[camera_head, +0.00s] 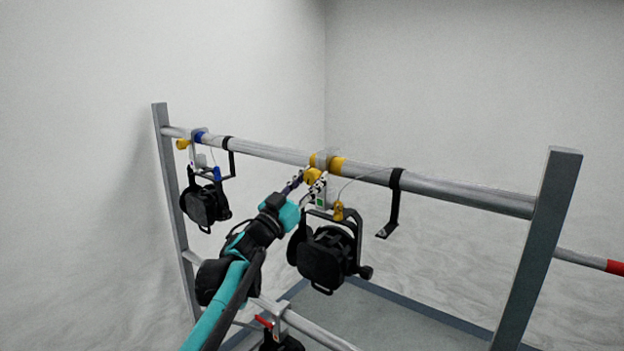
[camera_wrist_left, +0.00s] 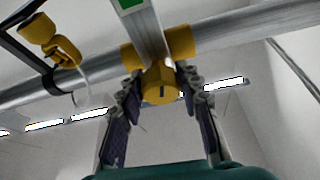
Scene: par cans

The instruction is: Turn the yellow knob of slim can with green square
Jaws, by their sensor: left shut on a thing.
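The black can (camera_head: 325,260) with the green square hangs from the upper rail at the centre of the head view. Its clamp bracket carries the green square (camera_head: 320,201), which also shows at the top of the left wrist view (camera_wrist_left: 130,3). The yellow knob (camera_head: 313,176) is on this clamp, just under the rail. In the left wrist view the knob (camera_wrist_left: 159,83) sits between the two fingers of my left gripper (camera_wrist_left: 160,90), with a dark slot mark on its face. My left gripper is shut on it. My right gripper is not in view.
The upper rail (camera_head: 455,193) runs between two grey posts. A can with a blue and yellow clamp (camera_head: 205,203) hangs at the left. A black strap with a bracket (camera_head: 393,205) hangs right of the centre can. A lower rail (camera_head: 320,333) holds another can (camera_head: 282,342).

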